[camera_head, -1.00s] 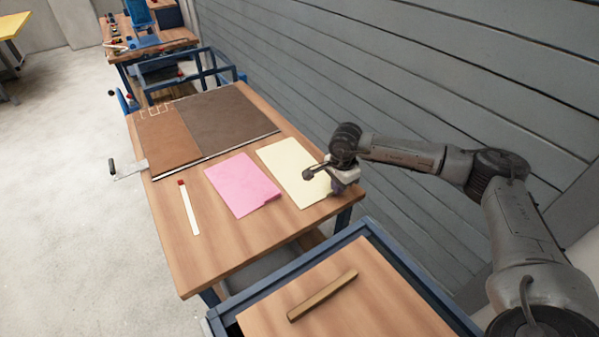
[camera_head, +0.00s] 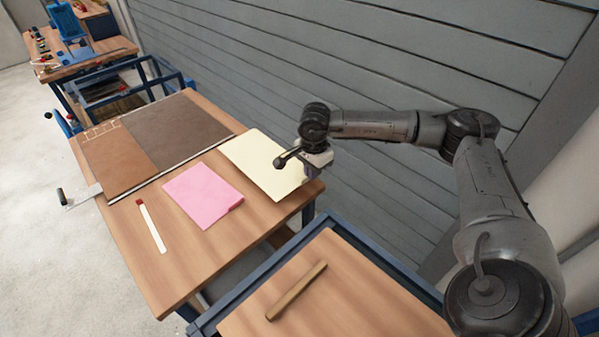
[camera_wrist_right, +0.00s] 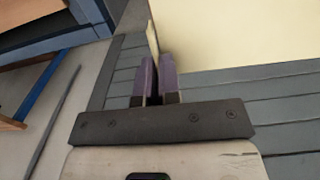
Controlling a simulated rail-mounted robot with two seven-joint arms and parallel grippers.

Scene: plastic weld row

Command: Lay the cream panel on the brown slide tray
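The brown slide tray (camera_head: 113,160) lies on the far part of the wooden bench, with a lighter left part, a darker right part and a pale rail along its near edge. The cream panel (camera_head: 258,163) is between the tray and my right gripper (camera_head: 283,160). Its right edge reaches past the bench edge, so it looks raised a little. In the wrist view my right gripper's purple fingers (camera_wrist_right: 157,80) are closed on a thin cream edge, and the panel (camera_wrist_right: 240,35) fills the upper right. My left gripper is not in view.
A pink panel (camera_head: 203,194) lies left of the cream one. A white stick with a red end (camera_head: 152,226) lies near the bench's left edge. A wooden bar (camera_head: 297,291) lies on the nearer table. A grey plank wall (camera_head: 400,60) runs close along the right.

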